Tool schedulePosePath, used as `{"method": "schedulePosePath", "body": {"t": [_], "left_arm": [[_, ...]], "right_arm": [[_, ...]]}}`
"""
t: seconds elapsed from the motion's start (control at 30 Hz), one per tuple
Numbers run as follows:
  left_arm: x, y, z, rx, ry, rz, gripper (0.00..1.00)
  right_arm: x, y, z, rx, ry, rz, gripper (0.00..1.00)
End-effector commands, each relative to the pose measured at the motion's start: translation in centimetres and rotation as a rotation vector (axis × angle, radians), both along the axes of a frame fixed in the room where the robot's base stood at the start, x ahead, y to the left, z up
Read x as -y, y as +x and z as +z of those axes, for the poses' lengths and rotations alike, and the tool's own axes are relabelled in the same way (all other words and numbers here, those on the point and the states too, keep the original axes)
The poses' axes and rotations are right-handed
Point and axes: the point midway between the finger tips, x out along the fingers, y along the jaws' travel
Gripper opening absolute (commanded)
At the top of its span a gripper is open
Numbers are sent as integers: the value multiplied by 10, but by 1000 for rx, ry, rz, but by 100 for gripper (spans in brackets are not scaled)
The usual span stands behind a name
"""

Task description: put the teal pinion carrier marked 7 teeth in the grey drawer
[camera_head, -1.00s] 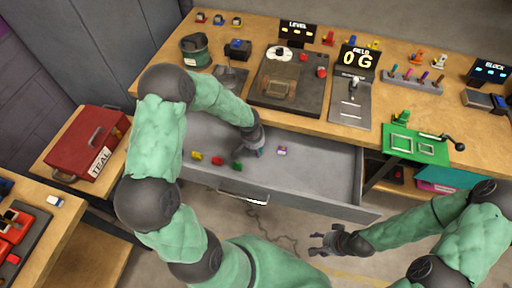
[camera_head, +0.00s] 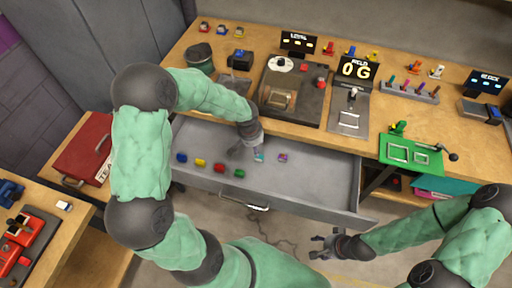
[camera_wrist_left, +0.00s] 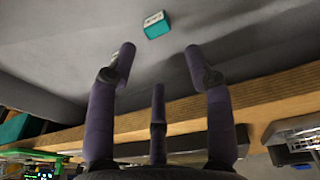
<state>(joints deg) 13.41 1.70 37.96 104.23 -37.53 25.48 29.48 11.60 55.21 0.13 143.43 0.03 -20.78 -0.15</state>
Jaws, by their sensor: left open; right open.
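The teal pinion carrier (camera_head: 258,157) lies on the floor of the open grey drawer (camera_head: 320,182). In the left wrist view the teal carrier (camera_wrist_left: 156,25) has a pale top face with marks too small to read. My left gripper (camera_head: 245,154) is inside the drawer, beside the carrier. In the left wrist view its spread fingers (camera_wrist_left: 159,50) are open and empty, with a gap between them and the carrier. My right gripper (camera_head: 322,249) is open and empty, out in front of the drawer.
Blue (camera_head: 181,158), yellow (camera_head: 200,162), red (camera_head: 219,168) and green (camera_head: 240,174) carriers sit along the drawer's front left. A purple carrier (camera_head: 282,157) lies right of the teal one. The wooden bench (camera_head: 215,52) overhangs the drawer's back. The drawer's right part is clear.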

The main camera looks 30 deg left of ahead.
Motion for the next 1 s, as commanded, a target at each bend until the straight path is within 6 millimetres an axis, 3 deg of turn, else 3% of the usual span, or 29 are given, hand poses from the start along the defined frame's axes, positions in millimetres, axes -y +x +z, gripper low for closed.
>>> {"method": "schedulePosePath", "body": {"t": [0.2, 0.6, 1.0], "left_arm": [[0, -4, 19, 0, 0, 0, 52], [0, -4, 22, -1, 0, 0, 52], [0, -4, 73, 0, 0, 0, 52]], "right_arm": [[0, 0, 7, 0, 0, 0, 56], [0, 0, 8, 0, 0, 0, 56], [0, 0, 60, 0, 0, 0, 56]]}}
